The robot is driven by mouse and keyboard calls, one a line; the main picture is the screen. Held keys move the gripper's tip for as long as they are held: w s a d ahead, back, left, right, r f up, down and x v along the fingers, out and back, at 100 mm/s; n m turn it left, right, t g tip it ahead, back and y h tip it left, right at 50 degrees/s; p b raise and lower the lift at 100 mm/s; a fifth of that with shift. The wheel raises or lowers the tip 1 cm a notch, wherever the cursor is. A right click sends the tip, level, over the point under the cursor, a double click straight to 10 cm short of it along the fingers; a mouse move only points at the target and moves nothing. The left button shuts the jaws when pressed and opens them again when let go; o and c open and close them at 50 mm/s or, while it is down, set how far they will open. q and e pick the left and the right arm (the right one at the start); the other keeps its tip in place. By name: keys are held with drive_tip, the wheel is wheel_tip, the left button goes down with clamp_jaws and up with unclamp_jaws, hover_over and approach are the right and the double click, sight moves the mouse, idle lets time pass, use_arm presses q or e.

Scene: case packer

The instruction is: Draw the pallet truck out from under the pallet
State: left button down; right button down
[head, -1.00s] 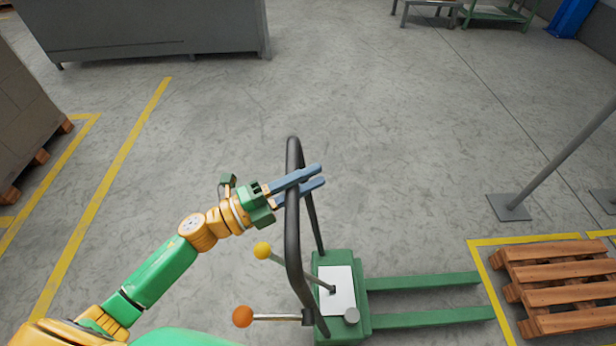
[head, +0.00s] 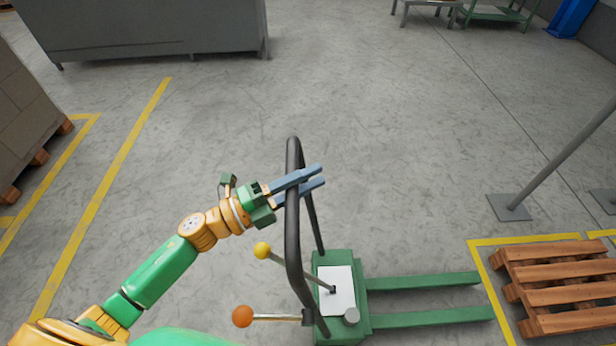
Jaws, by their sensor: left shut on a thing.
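The green pallet truck (head: 341,262) stands at the lower middle of the head view, its two forks pointing right. The fork tips end at the left edge of the wooden pallet's marked bay, apart from the wooden pallet (head: 560,288). A black looped handle (head: 293,235) rises from the truck. My left gripper (head: 312,180) is shut on the handle near its top, with its blue fingers on either side of the bar. Two levers, one with a yellow knob (head: 262,251) and one with an orange knob (head: 242,316), stick out left of the truck. My right gripper is not in view.
A grey cabinet (head: 150,28) stands at the back left. Stacked boxes (head: 28,120) on a pallet stand at the left edge. A grey post (head: 560,155) with a floor plate rises at the right. The floor between is clear, with yellow lines.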

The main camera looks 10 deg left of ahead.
use_arm(q)
drive_tip(key=shift+w+d, duration=0.2)
drive_tip(key=shift+d, duration=0.4)
drive_tip(key=c, duration=0.6)
unclamp_jaws()
drive_tip(key=shift+w+d, duration=0.1)
drive_tip(key=shift+d, duration=0.15)
drive_tip(key=shift+a, duration=0.1)
drive_tip(key=b+v, duration=0.2)
drive_tip(key=v, duration=0.5)
